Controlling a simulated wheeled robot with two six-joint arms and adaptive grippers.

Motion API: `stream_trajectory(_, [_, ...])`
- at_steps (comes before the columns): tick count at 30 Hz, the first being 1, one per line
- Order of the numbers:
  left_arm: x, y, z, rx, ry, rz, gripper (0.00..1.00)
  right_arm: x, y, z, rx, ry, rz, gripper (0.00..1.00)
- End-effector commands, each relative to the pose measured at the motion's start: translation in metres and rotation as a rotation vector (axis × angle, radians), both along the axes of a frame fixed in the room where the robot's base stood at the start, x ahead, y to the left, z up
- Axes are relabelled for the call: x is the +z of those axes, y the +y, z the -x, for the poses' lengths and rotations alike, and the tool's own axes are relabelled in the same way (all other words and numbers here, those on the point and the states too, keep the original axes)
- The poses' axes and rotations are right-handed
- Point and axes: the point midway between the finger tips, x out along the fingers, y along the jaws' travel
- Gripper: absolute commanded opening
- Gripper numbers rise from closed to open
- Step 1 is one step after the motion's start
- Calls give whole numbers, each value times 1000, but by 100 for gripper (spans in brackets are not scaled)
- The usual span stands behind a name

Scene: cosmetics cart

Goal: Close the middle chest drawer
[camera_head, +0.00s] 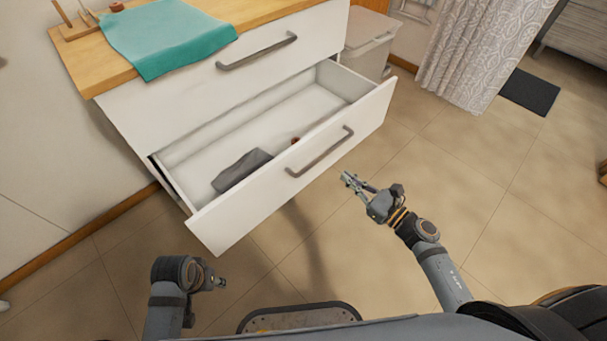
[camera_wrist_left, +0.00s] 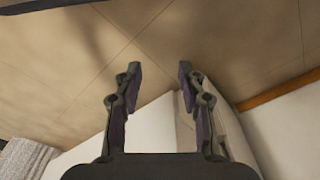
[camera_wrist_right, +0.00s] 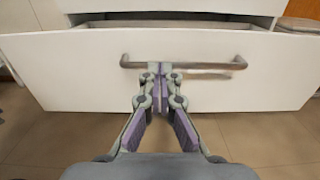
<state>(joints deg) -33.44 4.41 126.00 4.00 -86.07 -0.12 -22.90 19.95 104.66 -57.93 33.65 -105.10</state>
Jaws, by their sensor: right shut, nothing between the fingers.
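The open drawer (camera_head: 250,208) is white and sticks well out from the chest, below a shut top drawer (camera_head: 190,102). It holds a grey item (camera_head: 241,170) and a small reddish-brown one (camera_head: 295,141). Its grey bar handle (camera_head: 322,157) also shows in the right wrist view (camera_wrist_right: 215,65). My right gripper (camera_head: 346,178) is shut and empty, pointing at the drawer front (camera_wrist_right: 75,75) near the handle; in the head view a small gap seems to separate them. My left gripper (camera_wrist_left: 159,72) is open and empty; in the head view it is low at left, apart from the drawer.
A teal cloth (camera_head: 165,40) and a wooden stand (camera_head: 85,22) are on the chest top. A lidded bin (camera_head: 368,45) stands right of the chest, with a patterned curtain (camera_head: 480,50) beyond. The tiled floor (camera_head: 470,150) to the right is clear.

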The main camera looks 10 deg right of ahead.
Motion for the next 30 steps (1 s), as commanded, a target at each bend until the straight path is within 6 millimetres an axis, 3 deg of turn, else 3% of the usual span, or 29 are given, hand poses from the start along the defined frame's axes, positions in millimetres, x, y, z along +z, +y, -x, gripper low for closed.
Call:
stream_trajectory(8, [1,0,-1,1,0,0,40,5,9,-9,7,-21,15,0])
stream_trajectory(21, [-18,3,-4,6,-4,-6,40,5,65,-80,6,-16,9,0])
stream_trajectory(30, [-10,2,-4,4,-4,-4,40,4,86,-108,6,-15,13,0])
